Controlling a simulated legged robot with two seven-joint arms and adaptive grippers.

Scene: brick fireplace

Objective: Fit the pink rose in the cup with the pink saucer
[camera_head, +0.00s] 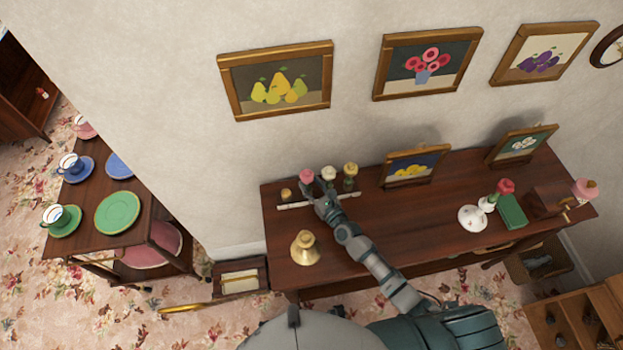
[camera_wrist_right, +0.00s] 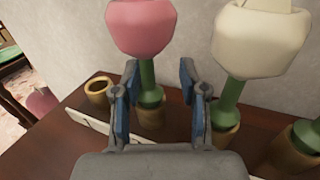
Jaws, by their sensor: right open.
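The pink rose (camera_head: 306,175) stands upright at the left of a row on the long wooden table. In the wrist view the pink rose (camera_wrist_right: 140,27) has a green stem set in a small brass holder (camera_wrist_right: 151,114). My right gripper (camera_head: 321,192) is open at the rose; in the wrist view its fingers (camera_wrist_right: 158,76) are spread either side of the stem, below the bloom. Whether they touch it I cannot tell. The pink saucer (camera_head: 87,132) with its cup (camera_head: 80,120) is at the far end of the small side table, partly cut off by the wall corner. My left gripper is not in view.
A white rose (camera_head: 328,173) and a yellow-topped one (camera_head: 350,169) stand close right of the pink rose. An empty brass holder (camera_wrist_right: 98,88) is to its left. A brass bell (camera_head: 305,248) sits nearer. Blue (camera_head: 81,172) and green (camera_head: 68,226) saucers hold other cups.

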